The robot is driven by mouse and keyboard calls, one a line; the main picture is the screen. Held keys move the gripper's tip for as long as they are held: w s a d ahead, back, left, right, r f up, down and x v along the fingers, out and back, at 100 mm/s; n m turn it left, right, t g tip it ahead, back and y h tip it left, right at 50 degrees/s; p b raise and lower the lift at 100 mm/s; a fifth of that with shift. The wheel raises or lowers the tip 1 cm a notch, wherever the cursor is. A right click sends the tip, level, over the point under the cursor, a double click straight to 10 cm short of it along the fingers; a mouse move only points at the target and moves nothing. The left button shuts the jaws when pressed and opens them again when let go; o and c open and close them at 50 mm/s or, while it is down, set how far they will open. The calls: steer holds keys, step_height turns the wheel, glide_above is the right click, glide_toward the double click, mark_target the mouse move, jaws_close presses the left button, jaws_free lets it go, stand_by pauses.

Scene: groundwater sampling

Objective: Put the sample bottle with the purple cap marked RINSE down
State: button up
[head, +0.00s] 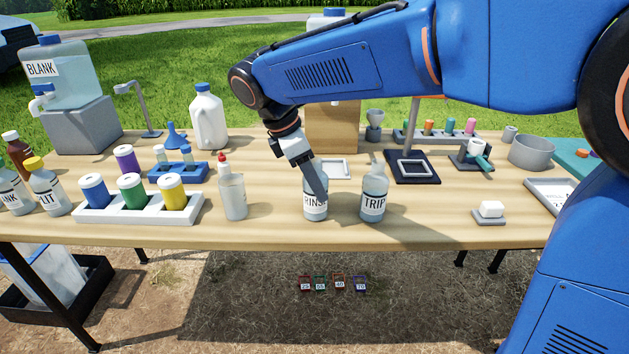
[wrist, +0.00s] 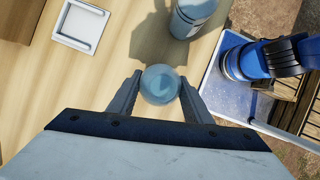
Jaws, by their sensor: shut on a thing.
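The bottle marked RINSE (head: 315,210) is upright at the front middle of the wooden table (head: 270,228). My gripper (head: 317,190) reaches down over it and is shut on its upper part. In the wrist view the bottle's round top (wrist: 160,84) lies between the two fingers and looks grey-blue, not clearly purple. The head view hides its cap behind my gripper. Its base is at or very near the tabletop; I cannot tell if it touches. A bottle marked TRIP (head: 374,195) stands just to its right, apart from it.
A squirt bottle (head: 232,192) stands to the left, beside a white rack (head: 150,212) of coloured-label bottles. A pale square frame (head: 334,168) lies behind, and a dark-based stand (head: 412,167) is at back right. A small white block (head: 491,209) sits right; tabletop before it is clear.

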steer(key=shift+f, duration=0.15)
steer(key=o, duration=1.3)
steer(key=shift+o, duration=0.2)
steer(key=v, duration=1.2)
steer(key=shift+a, duration=0.1)
